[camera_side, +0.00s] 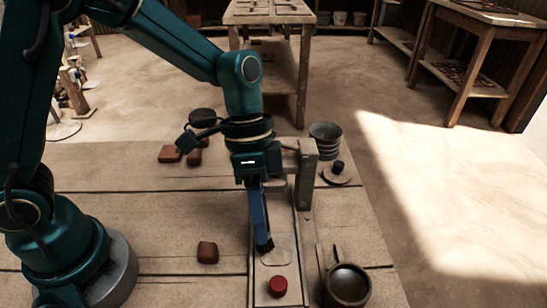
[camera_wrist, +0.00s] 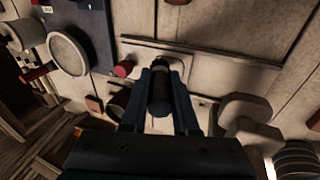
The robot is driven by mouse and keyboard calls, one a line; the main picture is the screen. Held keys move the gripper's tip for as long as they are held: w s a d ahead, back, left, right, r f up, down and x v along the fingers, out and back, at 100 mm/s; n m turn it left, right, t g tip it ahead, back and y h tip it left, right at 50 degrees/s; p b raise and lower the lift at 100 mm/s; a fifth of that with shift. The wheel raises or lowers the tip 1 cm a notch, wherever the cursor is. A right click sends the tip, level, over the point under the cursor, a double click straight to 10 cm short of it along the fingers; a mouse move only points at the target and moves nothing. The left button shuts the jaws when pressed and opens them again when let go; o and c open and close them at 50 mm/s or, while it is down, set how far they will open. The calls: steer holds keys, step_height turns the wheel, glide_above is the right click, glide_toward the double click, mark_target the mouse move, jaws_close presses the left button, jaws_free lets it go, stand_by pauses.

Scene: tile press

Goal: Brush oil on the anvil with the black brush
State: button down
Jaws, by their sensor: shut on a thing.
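My gripper (camera_side: 262,238) is shut on the black brush (camera_side: 264,247), pointing down. In the wrist view, the dark brush (camera_wrist: 158,100) sits between the two fingers. The anvil (camera_side: 281,254) is a pale, rounded flat plate on the press's long base. The brush tip is at the plate's left part in the side view; I cannot tell whether it touches. In the wrist view, a pale plate (camera_wrist: 180,66) shows behind the fingertips. A dark round bowl (camera_side: 347,288) stands right of the press base; whether it holds oil is unclear.
A red cylinder (camera_side: 278,287) stands on the base near the anvil. The press's wooden upright (camera_side: 305,190) rises beside my gripper. A brown clay block (camera_side: 207,252) lies to the left, with several more behind. A ribbed grey bucket (camera_side: 326,140) stands at the back right.

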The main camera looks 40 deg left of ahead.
steer(key=shift+w+d, duration=1.35)
steer(key=shift+w, duration=0.05)
steer(key=shift+d, duration=0.25)
steer(key=shift+s+d, duration=0.2)
steer(key=shift+s, duration=0.1)
steer(key=shift+s+a, duration=2.15)
steer(key=shift+a, duration=0.2)
steer(key=shift+w+d, duration=2.2)
steer(key=shift+d, duration=0.05)
steer(key=shift+w+d+r, duration=0.1)
steer(key=shift+r, duration=0.2)
steer(key=shift+f, duration=0.1)
step_height(320, 180, up, 6)
